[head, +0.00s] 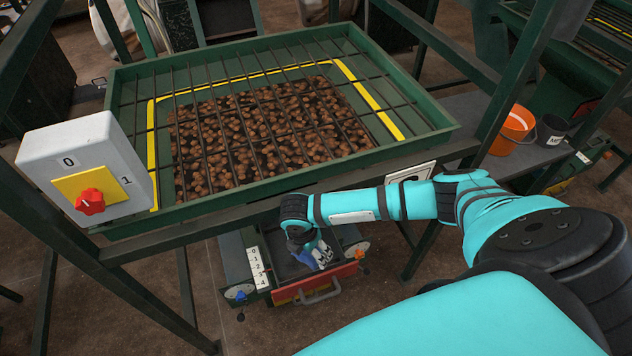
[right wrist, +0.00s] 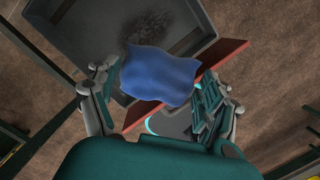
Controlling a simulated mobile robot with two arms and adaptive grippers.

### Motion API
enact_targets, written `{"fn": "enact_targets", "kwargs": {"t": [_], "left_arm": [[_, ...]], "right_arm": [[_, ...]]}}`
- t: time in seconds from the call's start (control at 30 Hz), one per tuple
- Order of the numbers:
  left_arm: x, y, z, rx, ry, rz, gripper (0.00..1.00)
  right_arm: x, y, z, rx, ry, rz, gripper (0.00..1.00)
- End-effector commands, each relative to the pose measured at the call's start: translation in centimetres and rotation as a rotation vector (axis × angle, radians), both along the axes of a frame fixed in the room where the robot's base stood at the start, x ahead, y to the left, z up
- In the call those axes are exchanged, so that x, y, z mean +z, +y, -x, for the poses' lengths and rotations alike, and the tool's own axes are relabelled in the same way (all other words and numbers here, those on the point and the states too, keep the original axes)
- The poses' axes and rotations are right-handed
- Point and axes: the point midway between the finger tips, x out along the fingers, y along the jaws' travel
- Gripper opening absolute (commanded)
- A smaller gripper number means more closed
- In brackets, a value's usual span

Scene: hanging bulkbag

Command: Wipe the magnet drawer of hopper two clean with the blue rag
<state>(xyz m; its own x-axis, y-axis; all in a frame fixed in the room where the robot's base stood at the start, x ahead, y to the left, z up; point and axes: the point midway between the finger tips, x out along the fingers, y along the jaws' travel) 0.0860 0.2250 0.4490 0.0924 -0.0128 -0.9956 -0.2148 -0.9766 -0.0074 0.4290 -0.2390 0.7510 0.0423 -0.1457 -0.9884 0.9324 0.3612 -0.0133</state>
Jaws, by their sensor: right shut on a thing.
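The magnet drawer (head: 317,283) is pulled out under the hopper, with a red front and a metal handle. In the right wrist view its grey tray (right wrist: 95,45) shows, with a patch of dark dust (right wrist: 165,38) on its floor. My right gripper (head: 312,250) is over the drawer and shut on the blue rag (right wrist: 160,77). The rag hangs between the fingers in the right wrist view and covers part of the tray and the red front. Whether it touches the tray floor I cannot tell. My left gripper is not in view.
The green hopper (head: 437,118) with a bar grid and brown nuts stands above the drawer. A switch box (head: 110,150) with a red knob is at left. Green frame posts (head: 420,250) flank the drawer. An orange bucket (head: 512,128) and a dark pot (head: 550,132) stand at right.

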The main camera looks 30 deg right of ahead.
Motion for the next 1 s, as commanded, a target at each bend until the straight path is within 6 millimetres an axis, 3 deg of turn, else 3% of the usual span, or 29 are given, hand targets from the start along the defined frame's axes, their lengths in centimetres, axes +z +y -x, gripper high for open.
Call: {"fn": "enact_targets", "kwargs": {"t": [0.03,0.2,0.4,0.67,1.0], "left_arm": [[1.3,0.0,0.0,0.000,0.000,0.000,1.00],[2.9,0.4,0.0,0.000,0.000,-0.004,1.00],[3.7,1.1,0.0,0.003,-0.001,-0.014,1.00],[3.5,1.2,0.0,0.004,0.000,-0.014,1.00],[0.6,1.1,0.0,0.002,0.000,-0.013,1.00]], "right_arm": [[0.4,-0.8,-0.5,0.126,0.003,0.005,0.50],[-0.1,-2.8,-1.9,0.530,0.004,0.006,0.50],[-0.5,-4.1,-2.8,0.798,0.004,0.006,0.49],[-1.1,-4.5,-3.1,0.891,0.004,0.006,0.49],[-4.1,-4.5,-3.1,0.889,0.006,0.006,0.49]]}}
